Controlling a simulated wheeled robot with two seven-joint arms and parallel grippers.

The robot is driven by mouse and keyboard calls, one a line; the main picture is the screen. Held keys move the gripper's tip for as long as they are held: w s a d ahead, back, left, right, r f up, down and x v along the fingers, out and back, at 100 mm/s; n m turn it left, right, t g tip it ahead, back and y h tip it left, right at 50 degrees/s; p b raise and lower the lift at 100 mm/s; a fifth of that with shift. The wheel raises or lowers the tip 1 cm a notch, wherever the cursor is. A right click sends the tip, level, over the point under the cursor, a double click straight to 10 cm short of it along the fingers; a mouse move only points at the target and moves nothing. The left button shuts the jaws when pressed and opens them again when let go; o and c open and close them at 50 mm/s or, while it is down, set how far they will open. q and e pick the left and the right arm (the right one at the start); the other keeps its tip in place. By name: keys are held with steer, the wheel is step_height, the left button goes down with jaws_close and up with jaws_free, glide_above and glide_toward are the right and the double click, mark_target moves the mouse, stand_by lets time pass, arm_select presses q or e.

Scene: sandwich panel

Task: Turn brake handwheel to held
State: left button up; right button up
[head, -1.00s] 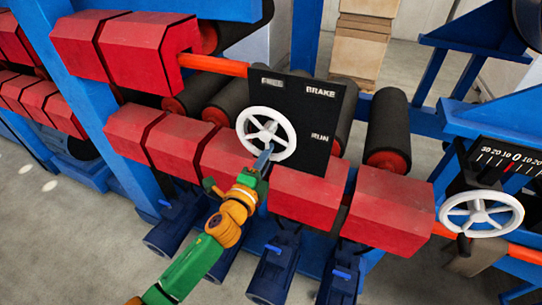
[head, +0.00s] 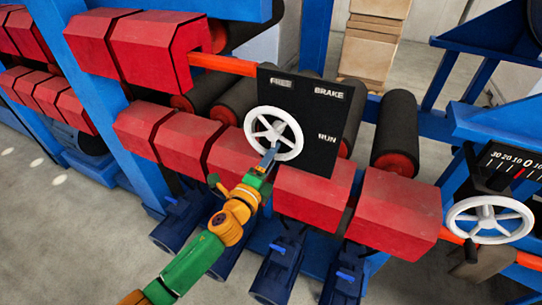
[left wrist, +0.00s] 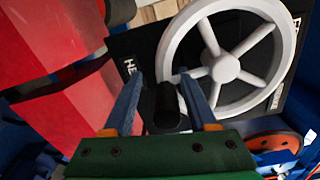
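The brake handwheel (head: 273,133) is white and spoked, on a black panel (head: 318,150) lettered BRAKE, FREE and RUN. In the left wrist view the handwheel (left wrist: 226,69) fills the upper right, and part of a label starting "HE" shows on the panel. A black cylindrical handle (left wrist: 167,106) stands out toward my wrist camera near the wheel's rim. My left gripper (head: 269,157) is at the wheel's lower rim. In the left wrist view its blue fingers (left wrist: 162,78) are apart, one on each side of the handle, with visible gaps. My right gripper is not in view.
Red blocks (head: 313,196) line the machine below and left of the panel. Black rollers (head: 396,130) lie behind. A second white handwheel (head: 490,219) with a number scale stands at the right. Grey floor (head: 50,230) is open at the left.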

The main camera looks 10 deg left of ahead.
arm_select(q)
steer(key=shift+r, duration=0.2)
steer(key=v, duration=0.7)
steer(key=shift+f, duration=0.1)
